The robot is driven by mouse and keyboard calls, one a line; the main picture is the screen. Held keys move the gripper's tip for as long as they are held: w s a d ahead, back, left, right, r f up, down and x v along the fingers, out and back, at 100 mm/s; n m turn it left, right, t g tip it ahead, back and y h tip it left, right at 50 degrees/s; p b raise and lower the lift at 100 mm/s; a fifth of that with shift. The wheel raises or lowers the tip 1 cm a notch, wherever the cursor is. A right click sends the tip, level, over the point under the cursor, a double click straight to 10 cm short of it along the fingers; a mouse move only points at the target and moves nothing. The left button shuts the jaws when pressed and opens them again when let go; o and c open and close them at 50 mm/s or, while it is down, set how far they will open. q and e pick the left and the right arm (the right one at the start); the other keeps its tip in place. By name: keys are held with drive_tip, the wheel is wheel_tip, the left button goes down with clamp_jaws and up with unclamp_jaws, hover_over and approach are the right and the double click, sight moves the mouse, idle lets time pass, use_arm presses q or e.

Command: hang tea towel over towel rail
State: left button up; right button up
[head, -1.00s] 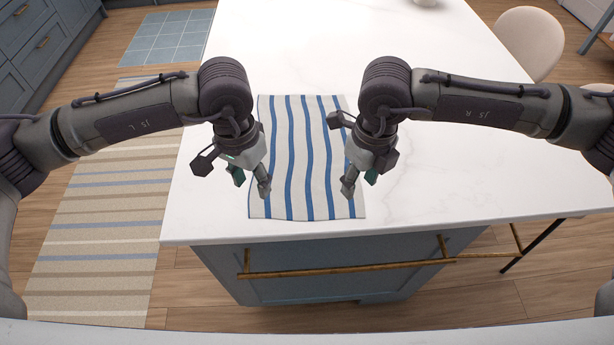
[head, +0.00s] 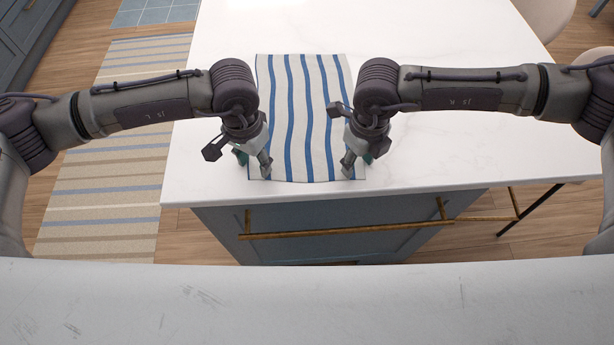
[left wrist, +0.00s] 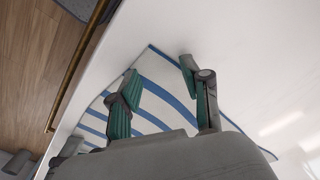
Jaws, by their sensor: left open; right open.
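The tea towel (head: 305,115), white with blue stripes, lies flat on the white counter, its near edge close to the counter's front edge. It also shows in the left wrist view (left wrist: 165,88). The brass towel rail (head: 345,231) runs along the blue front below the counter edge, with nothing on it. My left gripper (head: 262,172) is at the towel's near left corner, pointing down. In the left wrist view its fingers (left wrist: 158,85) are apart, with towel visible between them. My right gripper (head: 348,168) is at the near right corner, open. Whether either touches the cloth is unclear.
The counter (head: 450,140) is clear on both sides of the towel. A striped rug (head: 105,165) lies on the wooden floor at left. Pale chairs (head: 545,15) stand at the far right. A second brass bar (head: 495,218) sits at the counter's right end.

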use_arm(q)
drive_tip(key=shift+f+b, duration=0.3)
use_arm(e)
drive_tip(key=shift+f, duration=0.3)
use_arm(q)
drive_tip(key=shift+r, duration=0.1)
drive_tip(key=shift+c, duration=0.4)
use_arm(e)
drive_tip(key=shift+r, duration=0.1)
drive_tip(key=shift+c, duration=0.4)
use_arm(q)
drive_tip(key=c, duration=0.7)
use_arm(e)
drive_tip(key=c, duration=0.7)
use_arm(q)
drive_tip(key=shift+a, duration=0.1)
clamp_jaws()
use_arm(e)
clamp_jaws()
use_arm(q)
drive_tip(key=shift+s, duration=0.1)
use_arm(e)
drive_tip(key=shift+s+d+f, duration=0.1)
drive_tip(key=shift+s+f, duration=0.05)
drive_tip(key=shift+f, duration=0.05)
